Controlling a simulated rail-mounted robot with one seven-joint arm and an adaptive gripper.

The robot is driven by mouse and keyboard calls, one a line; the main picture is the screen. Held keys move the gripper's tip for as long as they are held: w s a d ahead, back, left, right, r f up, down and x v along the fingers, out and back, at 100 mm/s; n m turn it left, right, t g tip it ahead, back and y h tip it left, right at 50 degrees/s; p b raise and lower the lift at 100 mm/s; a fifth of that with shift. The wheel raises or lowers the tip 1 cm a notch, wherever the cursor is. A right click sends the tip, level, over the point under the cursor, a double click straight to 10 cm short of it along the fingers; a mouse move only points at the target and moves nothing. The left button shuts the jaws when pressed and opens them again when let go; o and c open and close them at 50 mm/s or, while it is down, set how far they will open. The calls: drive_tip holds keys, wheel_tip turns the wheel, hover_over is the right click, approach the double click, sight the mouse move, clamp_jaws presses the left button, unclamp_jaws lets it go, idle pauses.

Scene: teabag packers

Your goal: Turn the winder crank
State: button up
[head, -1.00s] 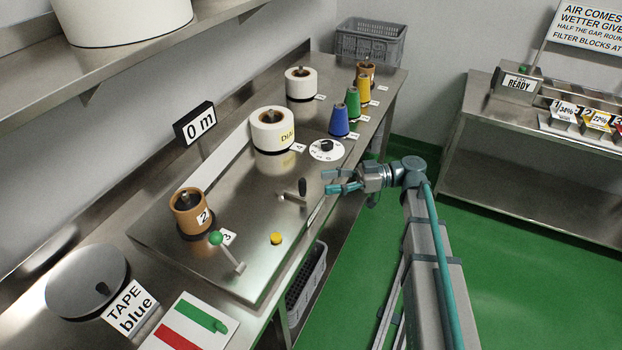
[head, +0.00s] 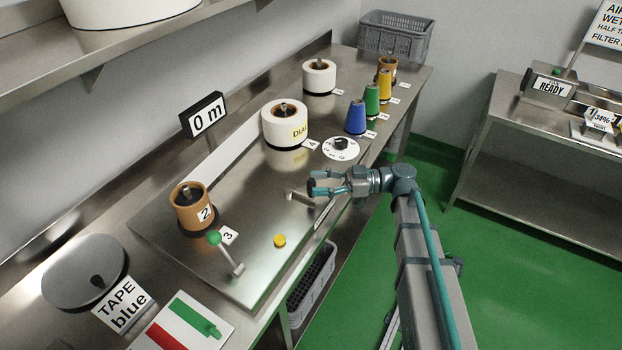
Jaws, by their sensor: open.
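The winder crank is a short metal arm (head: 298,195) on the front part of the steel winder plate (head: 250,225). Its upright dark handle (head: 311,184) now shows only in part, at the tips of my gripper. My gripper (head: 316,183) has its teal fingers spread, one on the far side and one on the near side of the handle. The fingers look apart, and I cannot tell whether either touches the handle. The display (head: 205,116) reads 0 m.
A green-knobbed lever (head: 214,238) and a yellow button (head: 279,240) are left of the crank. A white dial (head: 341,149) and blue cone (head: 356,118) stand behind it. A white spool (head: 285,124) and brown spool (head: 192,206) sit on the plate. Green floor lies right.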

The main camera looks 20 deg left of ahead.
drive_tip(key=shift+p+x, duration=0.3)
drive_tip(key=shift+x, duration=1)
clamp_jaws()
